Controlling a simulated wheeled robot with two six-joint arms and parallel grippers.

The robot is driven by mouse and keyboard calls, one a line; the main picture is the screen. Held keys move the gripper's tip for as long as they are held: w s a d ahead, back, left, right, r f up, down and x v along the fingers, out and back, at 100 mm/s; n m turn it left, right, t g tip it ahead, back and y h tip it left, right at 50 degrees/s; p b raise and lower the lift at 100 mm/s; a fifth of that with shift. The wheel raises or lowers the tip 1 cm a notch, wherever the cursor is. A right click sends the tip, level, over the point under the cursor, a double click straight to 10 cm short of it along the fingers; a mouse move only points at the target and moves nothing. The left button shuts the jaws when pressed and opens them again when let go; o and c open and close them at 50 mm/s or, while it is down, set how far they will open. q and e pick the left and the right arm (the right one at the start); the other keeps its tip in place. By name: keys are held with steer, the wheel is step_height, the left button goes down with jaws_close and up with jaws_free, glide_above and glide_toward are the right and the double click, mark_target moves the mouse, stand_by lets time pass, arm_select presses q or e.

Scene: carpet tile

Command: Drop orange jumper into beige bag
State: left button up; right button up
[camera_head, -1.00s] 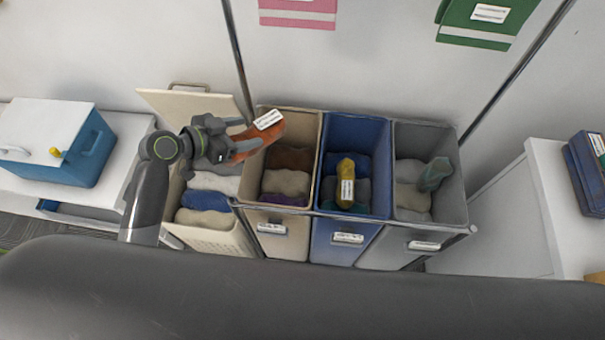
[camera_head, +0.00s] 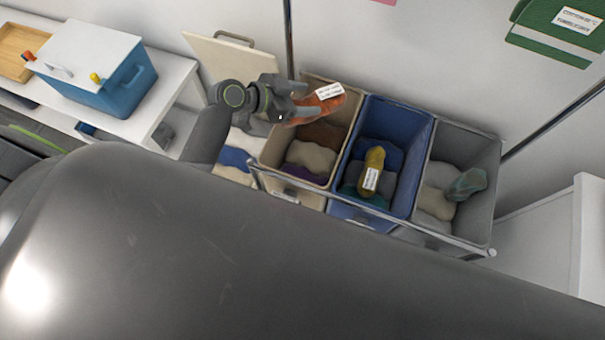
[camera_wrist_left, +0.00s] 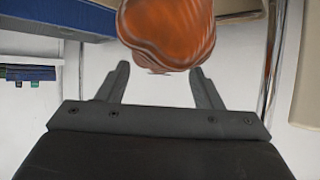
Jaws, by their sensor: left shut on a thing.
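The orange jumper (camera_head: 318,106), a folded roll with a white label, is held by my left gripper (camera_head: 290,102) over the upper part of the beige bag (camera_head: 341,150). The beige bag holds brown, cream and purple cloth. In the left wrist view the orange jumper (camera_wrist_left: 170,30) sits at and beyond the fingertips of my left gripper (camera_wrist_left: 160,85). The gripper hides part of the bag's left rim in the head view. My right gripper does not show.
A blue bag (camera_head: 415,150) with a mustard roll and a grey bag (camera_head: 490,205) with a grey-green roll stand to the right. A white lidded hamper (camera_head: 215,60) is left. A metal rail (camera_head: 380,222) runs along the front. A blue box (camera_head: 120,85) stands on a white shelf.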

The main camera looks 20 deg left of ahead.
arm_select(q)
steer(key=o, duration=1.3)
steer(key=shift+s+a, duration=0.1)
steer(key=shift+s+a+r, duration=0.1)
steer(key=shift+s+a, duration=0.05)
steer(key=shift+a, duration=0.05)
steer(key=shift+b+v, duration=1.4)
steer(key=shift+v, duration=6.95)
steer(key=shift+r, duration=0.1)
